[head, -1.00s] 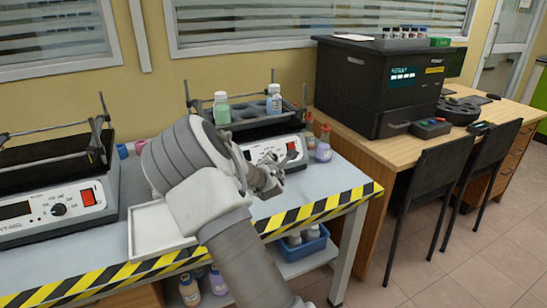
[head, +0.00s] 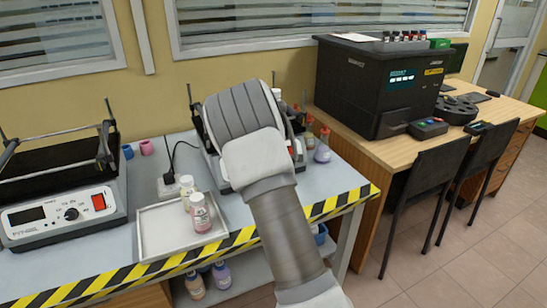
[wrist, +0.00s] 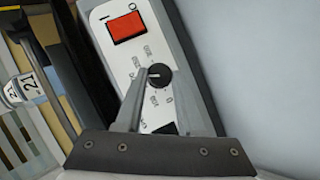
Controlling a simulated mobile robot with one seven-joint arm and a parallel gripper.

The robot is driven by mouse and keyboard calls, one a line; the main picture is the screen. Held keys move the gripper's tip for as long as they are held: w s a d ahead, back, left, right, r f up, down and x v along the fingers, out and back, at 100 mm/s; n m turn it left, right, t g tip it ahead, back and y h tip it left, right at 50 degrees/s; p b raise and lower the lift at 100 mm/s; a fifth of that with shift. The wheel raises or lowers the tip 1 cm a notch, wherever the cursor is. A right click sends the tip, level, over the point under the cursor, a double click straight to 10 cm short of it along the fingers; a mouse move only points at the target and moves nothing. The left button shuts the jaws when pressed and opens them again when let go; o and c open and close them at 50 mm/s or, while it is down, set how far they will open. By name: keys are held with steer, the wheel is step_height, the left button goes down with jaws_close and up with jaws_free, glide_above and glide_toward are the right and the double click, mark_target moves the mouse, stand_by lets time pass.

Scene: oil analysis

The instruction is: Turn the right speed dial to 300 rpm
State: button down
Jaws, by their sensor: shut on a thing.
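The right shaker's front panel (wrist: 128,72) fills the middle of the wrist view, with a red switch (wrist: 127,27) and printed marks around a black dial (wrist: 159,75). The dial's white pointer line faces left in that view. My gripper (wrist: 160,82) is shut on the dial, one finger on each side of it. Part of the printed scale and the display are hidden behind the fingers, and I cannot read the set speed. In the head view my arm hides the dial and most of the right shaker (head: 212,168).
The left shaker (head: 110,203) stands on the same bench. A white tray (head: 155,240) with two small bottles (head: 200,213) lies in front of my arm's left side. A plug (head: 168,187) with a cable and several flasks are near the right shaker.

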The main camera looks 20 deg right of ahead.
steer(key=shift+w+d+r+m+g+y+p, duration=0.1)
steer(key=shift+d+m+g+y+p, duration=0.2)
steer(key=shift+m+y, duration=1.15)
steer(key=shift+s+d+m+g+y+p, duration=0.15)
steer(key=shift+m+g+y+p, duration=0.45)
steer(key=shift+m, duration=1.4)
steer(key=shift+w+d+r+m+y+p, duration=0.15)
steer(key=shift+d+m+y+p, duration=0.1)
steer(key=shift+m+y, duration=1.25)
steer(key=shift+f+m, duration=0.1)
steer(key=shift+m, duration=0.25)
steer(key=c, duration=0.5)
jaws_free()
